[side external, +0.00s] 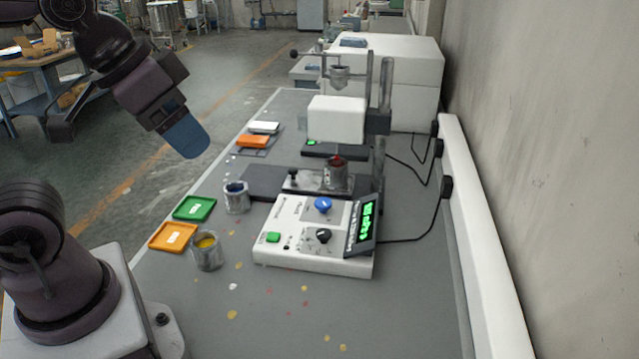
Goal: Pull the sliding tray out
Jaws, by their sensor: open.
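The sliding tray (306,186) looks like a flat metal plate on a dark base plate (265,181), below a white mixer head (336,118). A small black knob (292,174) stands at its left end. A metal can (336,177) with red on top stands on its right part. My gripper (125,132) hangs at the upper left, high and well left of the tray, touching nothing. Its jaws are apart and empty; one finger ends in a blue tip. The tray's far right end is partly hidden by the can and the stand.
A white control box (315,240) with knobs and a green display stands just in front of the tray. Paint cans (237,198) (207,252) and green (194,208) and orange (173,237) trays line the left edge. A wall (540,180) bounds the right.

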